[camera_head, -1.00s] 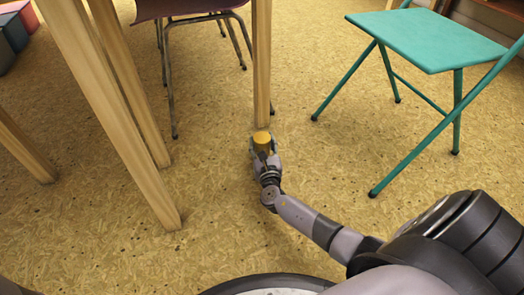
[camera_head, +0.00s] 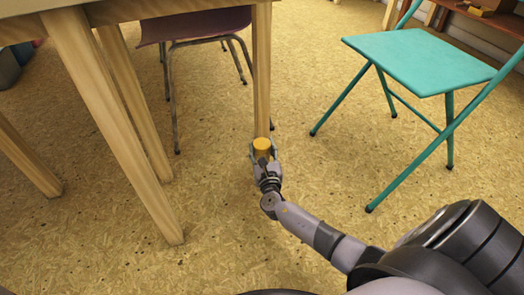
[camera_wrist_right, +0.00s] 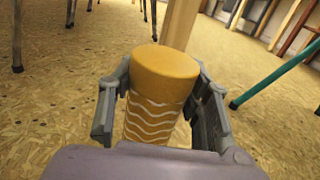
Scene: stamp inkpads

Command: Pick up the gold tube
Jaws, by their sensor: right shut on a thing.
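The gold tube (camera_head: 262,146) is a short upright cylinder near the foot of a wooden table leg in the head view. In the right wrist view the gold tube (camera_wrist_right: 163,88) has a plain gold top and white wavy lines on its side. My right gripper (camera_head: 263,153) is shut on it, and its fingers (camera_wrist_right: 160,100) lie on both sides of the tube. The tube's lower part is hidden by the gripper, so I cannot tell whether it touches the floor. My left gripper is not in view.
A wooden table with thick legs (camera_head: 115,125) stands at the left. A table leg (camera_head: 262,70) rises just behind the tube. A purple chair (camera_head: 196,24) is under the table. A teal folding chair (camera_head: 418,62) stands at the right. Speckled floor (camera_head: 320,170) between them is open.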

